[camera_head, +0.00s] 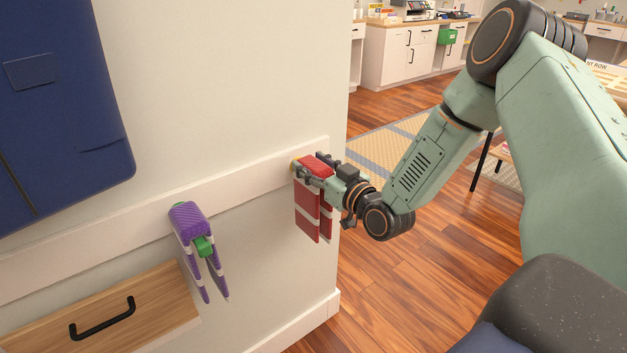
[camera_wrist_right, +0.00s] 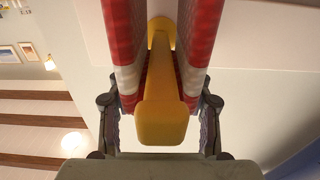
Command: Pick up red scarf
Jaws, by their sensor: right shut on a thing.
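The red scarf (camera_head: 308,212) with white bands hangs folded over a peg on the white wall rail, near the wall's right end. My right gripper (camera_head: 314,171) is at the top of the scarf, shut on it. In the right wrist view the scarf (camera_wrist_right: 124,40) hangs in two lengths, one on each side of a yellow peg (camera_wrist_right: 163,120). The fingers of my right gripper (camera_wrist_right: 160,115) show on both sides of the scarf and peg. The scarf is still around the peg. My left gripper is not in view.
A purple scarf (camera_head: 187,222) hangs on a green peg on the same rail (camera_head: 244,176), to the left. A wooden drawer (camera_head: 150,308) with a black handle sticks out below it. A blue cabinet (camera_head: 70,90) is at upper left. Open wooden floor (camera_head: 400,290) lies right of the wall.

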